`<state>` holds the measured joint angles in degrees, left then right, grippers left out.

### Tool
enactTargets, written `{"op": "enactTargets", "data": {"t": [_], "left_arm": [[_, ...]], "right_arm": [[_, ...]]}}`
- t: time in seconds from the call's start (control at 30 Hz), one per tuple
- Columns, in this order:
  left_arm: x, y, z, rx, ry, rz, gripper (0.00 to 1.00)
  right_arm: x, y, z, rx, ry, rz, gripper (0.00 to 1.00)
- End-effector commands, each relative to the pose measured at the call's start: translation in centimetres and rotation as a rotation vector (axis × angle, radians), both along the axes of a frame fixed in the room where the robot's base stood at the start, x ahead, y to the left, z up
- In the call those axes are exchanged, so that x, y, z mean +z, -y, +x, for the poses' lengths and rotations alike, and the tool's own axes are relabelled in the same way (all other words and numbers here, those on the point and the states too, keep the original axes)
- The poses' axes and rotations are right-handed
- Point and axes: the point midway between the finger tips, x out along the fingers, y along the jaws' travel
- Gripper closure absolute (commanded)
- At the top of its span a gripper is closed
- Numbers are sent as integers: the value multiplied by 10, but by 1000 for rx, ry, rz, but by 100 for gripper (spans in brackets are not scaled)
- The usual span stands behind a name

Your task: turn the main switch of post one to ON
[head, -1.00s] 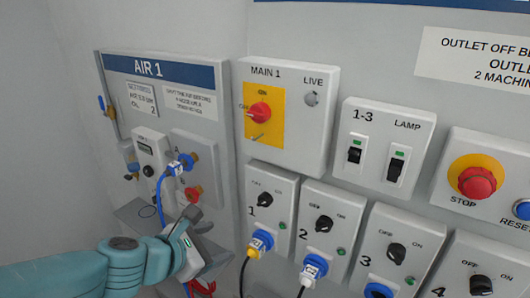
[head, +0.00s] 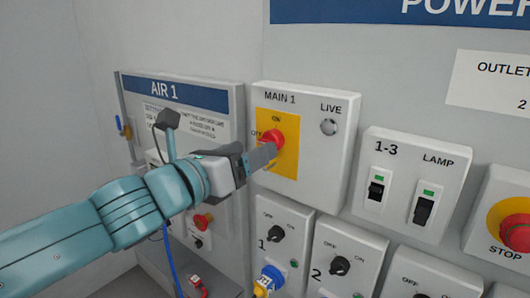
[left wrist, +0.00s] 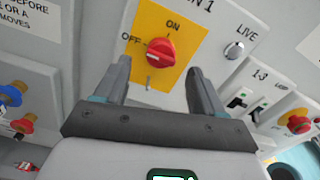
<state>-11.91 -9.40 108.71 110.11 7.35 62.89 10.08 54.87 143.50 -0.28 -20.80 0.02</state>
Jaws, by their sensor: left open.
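The main switch of post one is a red rotary knob (head: 273,138) on a yellow plate (head: 291,160) of the box labelled MAIN 1 (head: 333,165). In the left wrist view the knob (left wrist: 161,50) sits between my open fingers, a little beyond their tips. Its pale mark points left toward OFF; ON is printed above it. My left gripper (head: 268,152) is open and empty in front of the plate, covering the knob's lower part in the head view. I cannot tell whether a finger touches the knob. My right gripper is not in view.
A grey LIVE lamp (head: 329,127) is right of the knob. The switch box 1-3/LAMP (head: 405,185) and red STOP button (head: 516,230) are further right. Numbered outlets with knobs (head: 276,234) sit below. The AIR 1 panel (head: 180,92) stands left, behind my arm.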

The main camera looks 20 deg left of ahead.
Motion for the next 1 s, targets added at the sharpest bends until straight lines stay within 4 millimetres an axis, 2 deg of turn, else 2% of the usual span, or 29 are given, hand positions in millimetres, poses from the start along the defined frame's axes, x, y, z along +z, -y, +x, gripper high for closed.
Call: {"op": "enactTargets", "data": {"t": [0.1,0.27,0.4,0.63,0.67,0.8,1.0], "left_arm": [[-2,8,24,-1,-1,0,31],[0,15,43,-1,-1,0,31],[0,17,50,-1,1,1,31],[0,17,51,0,0,1,31],[0,17,51,0,0,1,37],[0,17,51,0,0,1,83],[0,17,51,1,1,5,84]], "right_arm": [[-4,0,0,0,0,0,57],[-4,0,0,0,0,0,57],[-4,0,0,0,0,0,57],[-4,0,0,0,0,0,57],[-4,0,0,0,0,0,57],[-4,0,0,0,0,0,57],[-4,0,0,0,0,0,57]]}}
